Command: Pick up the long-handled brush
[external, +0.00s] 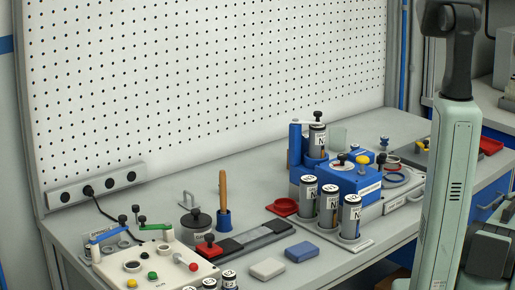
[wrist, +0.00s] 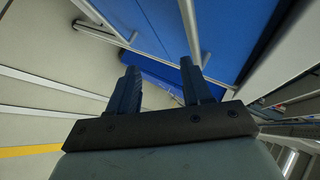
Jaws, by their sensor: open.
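The long-handled brush (external: 223,187) appears to be the upright tan wooden handle on the bench in the external view. Its lower end meets a blue cup-like part (external: 223,220); bristles are not visible. My gripper (wrist: 160,72) shows in the wrist view with two dark fingers apart and nothing between them. It points toward blue panels and metal rails, away from the brush. The gripper is outside the external view, where only my arm shows at the right. The brush is not in the wrist view.
A dark lidded pot (external: 196,225) and a red-knobbed block (external: 209,248) stand close to the brush. A control box (external: 150,262) is in front left. Labelled cylinders (external: 329,205) and a blue unit (external: 345,180) stand right. A pegboard (external: 200,90) rises behind.

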